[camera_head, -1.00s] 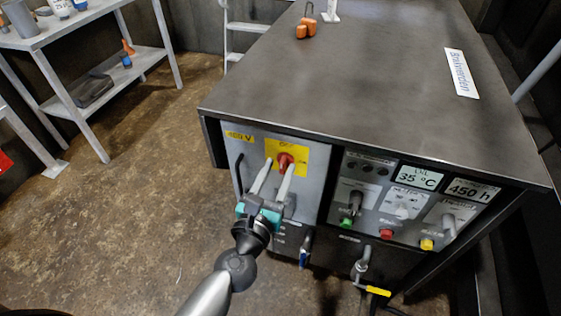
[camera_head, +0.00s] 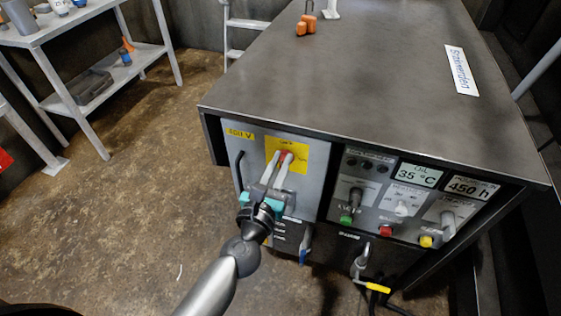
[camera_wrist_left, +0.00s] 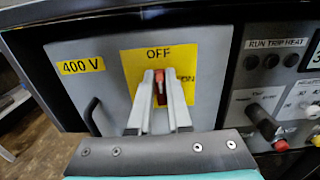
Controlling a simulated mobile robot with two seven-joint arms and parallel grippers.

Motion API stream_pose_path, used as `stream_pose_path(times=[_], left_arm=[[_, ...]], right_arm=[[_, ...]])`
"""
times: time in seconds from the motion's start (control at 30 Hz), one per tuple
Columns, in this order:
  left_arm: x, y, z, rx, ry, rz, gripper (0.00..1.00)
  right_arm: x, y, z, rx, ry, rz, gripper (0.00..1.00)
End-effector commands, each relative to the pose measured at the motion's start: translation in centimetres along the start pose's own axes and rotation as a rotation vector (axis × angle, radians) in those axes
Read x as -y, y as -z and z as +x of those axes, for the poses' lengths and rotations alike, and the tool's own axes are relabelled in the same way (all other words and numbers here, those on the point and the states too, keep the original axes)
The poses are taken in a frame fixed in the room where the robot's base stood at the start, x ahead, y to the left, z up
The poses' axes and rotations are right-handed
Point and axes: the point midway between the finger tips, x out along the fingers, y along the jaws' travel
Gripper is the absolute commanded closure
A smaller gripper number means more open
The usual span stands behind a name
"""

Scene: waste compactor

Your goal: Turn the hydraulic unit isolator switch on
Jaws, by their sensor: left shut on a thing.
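The isolator switch is a red knob (camera_wrist_left: 158,76) on a yellow plate (camera_wrist_left: 188,58) marked OFF at the top and ON at the right, in the left wrist view. In the head view the yellow plate (camera_head: 300,151) is on the grey 400 V panel (camera_head: 312,190) at the cabinet's front left. My left gripper (camera_head: 280,155) reaches straight at the plate, its two pale fingers on either side of the red knob, shut on it. The fingers hide much of the knob. The knob looks upright, toward OFF. My right gripper is in neither view.
Right of the panel are gauges, a green button (camera_head: 346,220), a red button (camera_head: 385,230) and a yellow button (camera_head: 426,241). A black handle (camera_wrist_left: 92,116) is left of the switch. A grey shelf (camera_head: 95,90) stands at the back left. The floor left of the cabinet is clear.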

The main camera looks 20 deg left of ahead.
Motion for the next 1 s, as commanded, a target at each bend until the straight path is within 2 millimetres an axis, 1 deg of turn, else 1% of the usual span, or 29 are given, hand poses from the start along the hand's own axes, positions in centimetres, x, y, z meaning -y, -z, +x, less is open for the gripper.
stream_pose_path(times=[0.57, 0.77, 0.87, 1.0], left_arm=[[0.1, 0.0, 0.0, -0.001, 0.001, 0.026, 1.00], [0.2, 0.0, 0.0, -0.001, 0.000, 0.114, 1.00], [0.3, -0.1, 0.0, -0.001, -0.001, 0.186, 1.00], [0.5, 0.0, 0.0, -0.002, 0.000, 0.310, 1.00]], right_arm=[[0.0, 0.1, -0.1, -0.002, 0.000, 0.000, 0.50], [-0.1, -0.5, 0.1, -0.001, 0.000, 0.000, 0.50], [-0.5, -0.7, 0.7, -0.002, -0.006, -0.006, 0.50], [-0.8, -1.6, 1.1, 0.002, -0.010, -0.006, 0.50]])
